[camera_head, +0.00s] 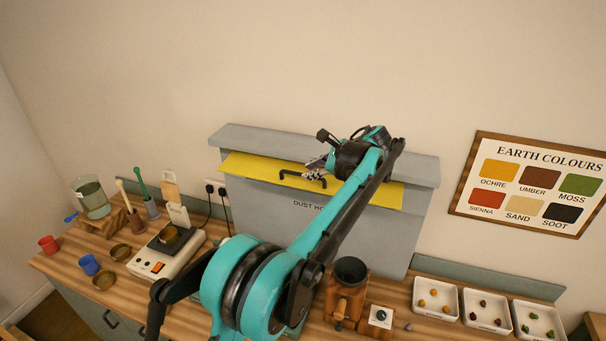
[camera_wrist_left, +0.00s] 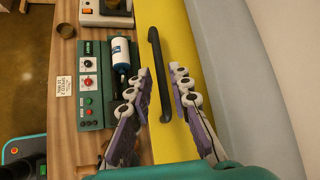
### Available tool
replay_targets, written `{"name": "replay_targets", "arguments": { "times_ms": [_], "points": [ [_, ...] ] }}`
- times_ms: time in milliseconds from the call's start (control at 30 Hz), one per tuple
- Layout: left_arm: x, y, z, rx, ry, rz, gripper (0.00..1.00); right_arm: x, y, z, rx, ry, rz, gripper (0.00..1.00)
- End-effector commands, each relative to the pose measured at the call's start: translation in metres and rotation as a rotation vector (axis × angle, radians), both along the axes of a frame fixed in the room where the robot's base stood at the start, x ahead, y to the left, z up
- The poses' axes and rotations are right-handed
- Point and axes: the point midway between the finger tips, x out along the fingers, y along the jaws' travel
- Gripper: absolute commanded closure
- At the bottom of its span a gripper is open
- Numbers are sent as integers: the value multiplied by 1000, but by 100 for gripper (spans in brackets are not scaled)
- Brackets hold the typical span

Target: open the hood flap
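The hood flap (camera_head: 243,168) is a yellow panel across the top front of the grey dust hood (camera_head: 270,205); it also shows as a yellow strip in the left wrist view (camera_wrist_left: 190,30). Its black bar handle (camera_head: 288,175) also shows in the left wrist view (camera_wrist_left: 155,45). My left gripper (camera_head: 316,171) is at the right end of the handle. In the left wrist view, its fingers (camera_wrist_left: 162,72) are open, with the handle's near part in the gap between them. I cannot tell whether they touch it. My right gripper is not in view.
A scale (camera_head: 165,250), bowls and cups stand at left on the wooden bench. A grinder (camera_head: 345,297) and white trays (camera_head: 435,312) stand at right. The left wrist view shows a green control box (camera_wrist_left: 92,98) below the hood. My left arm hides part of the hood.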

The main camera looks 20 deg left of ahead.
Motion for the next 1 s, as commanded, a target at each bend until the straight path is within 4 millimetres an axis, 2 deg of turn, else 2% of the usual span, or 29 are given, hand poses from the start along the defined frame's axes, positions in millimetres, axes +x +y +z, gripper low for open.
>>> {"name": "replay_targets", "arguments": {
  "times_ms": [100, 300, 733, 867, 967, 1000],
  "points": [
    [-8, -19, 17, 0, -1, -2, 80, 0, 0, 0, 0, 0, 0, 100],
    [-18, -39, 35, 0, 0, -2, 80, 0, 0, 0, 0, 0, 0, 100],
    [-21, -43, 39, -2, -1, 1, 80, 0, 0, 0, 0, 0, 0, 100],
    [-31, -38, 25, -43, -26, 20, 80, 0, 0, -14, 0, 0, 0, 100],
    [-55, -27, -4, -133, -80, 67, 80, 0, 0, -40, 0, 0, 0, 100],
    [-68, -23, -20, -184, -110, 95, 80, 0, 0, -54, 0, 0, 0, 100]
  ]
}}
